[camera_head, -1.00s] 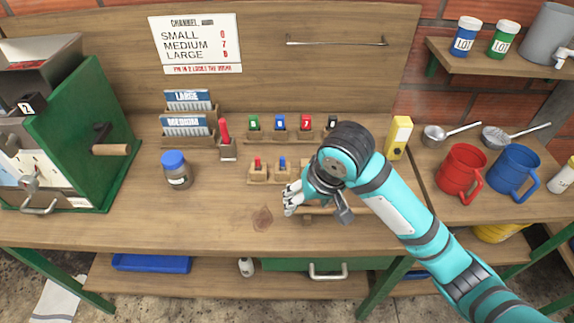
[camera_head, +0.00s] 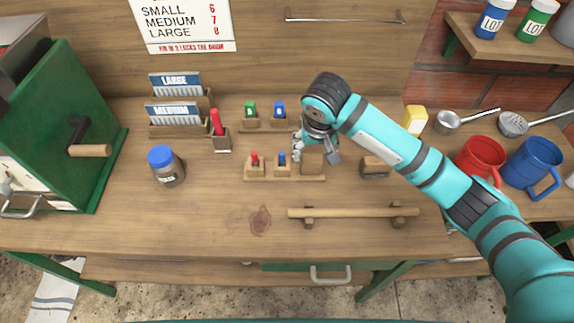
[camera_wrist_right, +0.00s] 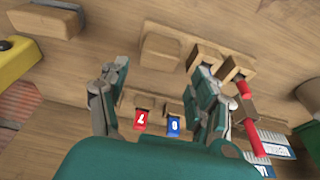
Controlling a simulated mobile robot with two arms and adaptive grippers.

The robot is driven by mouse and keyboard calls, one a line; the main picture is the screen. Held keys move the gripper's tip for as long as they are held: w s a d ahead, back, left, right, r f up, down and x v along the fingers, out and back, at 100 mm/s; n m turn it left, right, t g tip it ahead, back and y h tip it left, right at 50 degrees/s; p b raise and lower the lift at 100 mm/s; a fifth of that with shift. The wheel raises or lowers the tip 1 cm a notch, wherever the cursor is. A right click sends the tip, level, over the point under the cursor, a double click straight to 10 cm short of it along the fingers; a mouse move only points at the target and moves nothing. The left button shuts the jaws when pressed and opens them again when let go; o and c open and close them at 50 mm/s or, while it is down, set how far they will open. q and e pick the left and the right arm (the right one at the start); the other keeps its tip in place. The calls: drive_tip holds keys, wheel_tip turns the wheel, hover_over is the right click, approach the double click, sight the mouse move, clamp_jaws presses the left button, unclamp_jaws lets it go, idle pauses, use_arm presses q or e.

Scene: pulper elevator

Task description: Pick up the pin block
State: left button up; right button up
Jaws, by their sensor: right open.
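My right gripper (camera_head: 298,146) is open and hangs over the bench behind the front row of small wooden blocks. In the wrist view my right gripper (camera_wrist_right: 160,98) has its fingers apart, with nothing held between them. The front row has a block with a red pin (camera_head: 255,167), a block with a blue pin (camera_head: 282,166) and a plain wooden block (camera_head: 312,168). The plain block (camera_wrist_right: 160,52) also shows beyond the fingertips in the wrist view. I cannot tell which one is the pin block. My left gripper is not in view.
A red tag marked 7 (camera_wrist_right: 140,120) and a blue tag (camera_wrist_right: 174,125) lie between the fingers in the wrist view. A red marker (camera_head: 216,122), a jar (camera_head: 167,167), a raised wooden bar (camera_head: 350,212) and another block (camera_head: 375,167) stand nearby. The front left bench is clear.

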sight(312, 157)
drive_tip(key=shift+x, duration=1)
drive_tip(key=shift+w+f+p, duration=0.15)
drive_tip(key=shift+f+p, duration=0.2)
drive_tip(key=p+x, duration=0.1)
drive_tip(key=x, duration=0.2)
drive_tip(key=shift+w+f, duration=0.2)
drive_tip(key=shift+f, duration=0.1)
drive_tip(key=shift+w+f, duration=0.1)
drive_tip(key=shift+f, duration=0.2)
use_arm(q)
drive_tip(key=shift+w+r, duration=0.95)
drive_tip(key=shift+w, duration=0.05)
use_arm(e)
drive_tip(key=shift+c, duration=0.3)
drive_tip(key=c, duration=0.9)
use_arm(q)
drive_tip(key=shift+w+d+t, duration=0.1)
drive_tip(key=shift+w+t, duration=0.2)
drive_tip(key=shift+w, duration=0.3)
use_arm(e)
drive_tip(key=shift+r, duration=0.1)
drive_tip(key=shift+c, duration=0.3)
